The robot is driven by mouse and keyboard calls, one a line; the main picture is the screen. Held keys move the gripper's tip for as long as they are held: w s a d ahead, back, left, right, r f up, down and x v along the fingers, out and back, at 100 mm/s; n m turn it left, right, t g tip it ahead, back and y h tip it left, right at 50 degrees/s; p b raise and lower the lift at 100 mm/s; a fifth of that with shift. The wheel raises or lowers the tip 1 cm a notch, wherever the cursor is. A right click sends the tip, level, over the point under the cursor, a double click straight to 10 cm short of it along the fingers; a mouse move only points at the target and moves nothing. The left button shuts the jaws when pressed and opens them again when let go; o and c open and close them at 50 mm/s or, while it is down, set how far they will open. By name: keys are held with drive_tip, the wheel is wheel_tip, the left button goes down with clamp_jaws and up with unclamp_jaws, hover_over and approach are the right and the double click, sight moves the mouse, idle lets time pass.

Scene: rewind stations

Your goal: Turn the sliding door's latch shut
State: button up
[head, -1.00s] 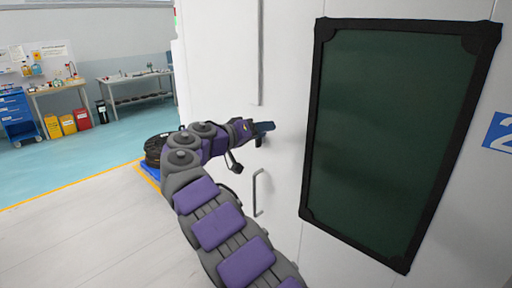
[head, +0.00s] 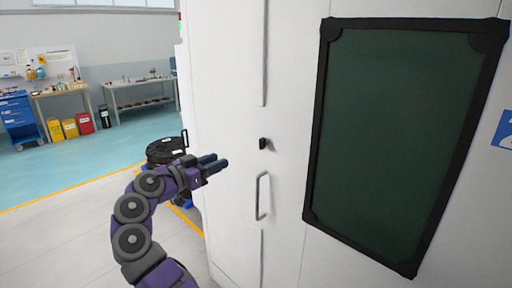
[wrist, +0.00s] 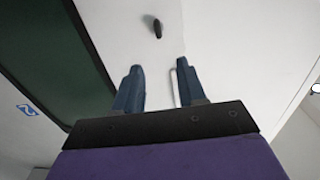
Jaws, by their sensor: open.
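The sliding door (head: 288,215) is white, with a dark window in a black frame (head: 316,120). Its latch (head: 263,143) is a small black knob above a vertical metal handle (head: 259,197). In the wrist view the latch (wrist: 157,28) shows as a short dark bar, standing clear of the fingertips. My gripper (head: 222,163) is open and empty, left of and lower than the latch in the head view. In the wrist view my gripper (wrist: 158,68) has its two blue fingers apart, with part of the handle (wrist: 174,88) behind the right finger.
A black reel (head: 165,150) sits behind my arm at the left. Workbenches (head: 140,90), a blue drawer cart (head: 18,120) and coloured bins (head: 80,125) stand far left. The floor between is open.

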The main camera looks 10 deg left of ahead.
sight(260, 144)
drive_tip(key=shift+d+x, duration=0.2)
drive_tip(key=shift+x, duration=8.5)
drive_tip(key=shift+s, duration=0.2)
drive_tip(key=shift+a, duration=0.1)
drive_tip(key=shift+c, duration=0.2)
drive_tip(key=shift+a, duration=0.15)
drive_tip(key=c, duration=0.3)
drive_tip(key=shift+s+r, duration=0.1)
clamp_jaws()
